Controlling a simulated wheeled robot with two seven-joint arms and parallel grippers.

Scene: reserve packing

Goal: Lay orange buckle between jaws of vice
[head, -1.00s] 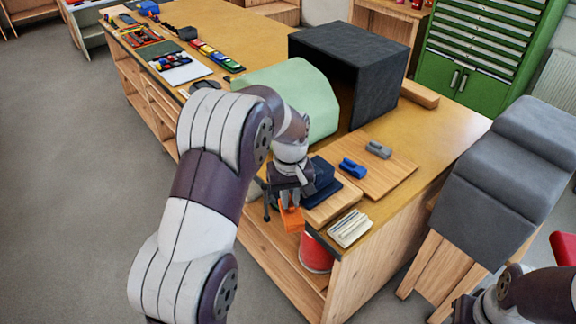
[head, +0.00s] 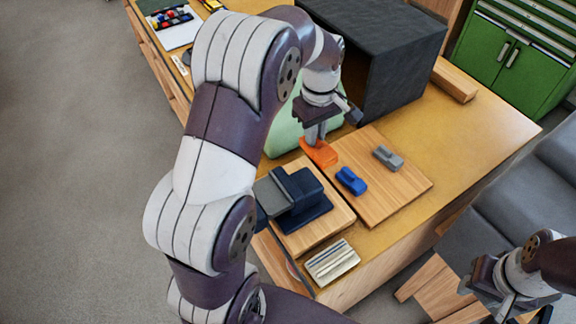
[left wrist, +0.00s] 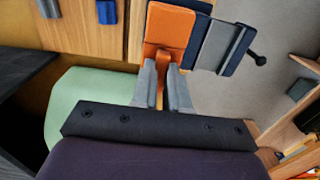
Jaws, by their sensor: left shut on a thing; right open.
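My left gripper (head: 315,138) is shut on the orange buckle (head: 319,153), which hangs below its fingers. In the left wrist view the buckle (left wrist: 171,32) sticks out beyond the fingertips (left wrist: 160,85). The vice (head: 300,192), dark blue with a grey jaw piece, sits on a wooden base block (head: 322,228). The buckle is just behind the vice in the head view, not between its jaws. In the left wrist view the vice (left wrist: 222,45) is right beside the buckle. My right gripper (head: 506,303) is open and empty at the lower right, away from the bench.
A wooden board (head: 395,200) right of the vice holds a blue buckle (head: 351,180) and a grey one (head: 387,157). A striped block (head: 332,262) lies in front. A black box (head: 385,60) and a pale green curved form (head: 284,135) stand behind.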

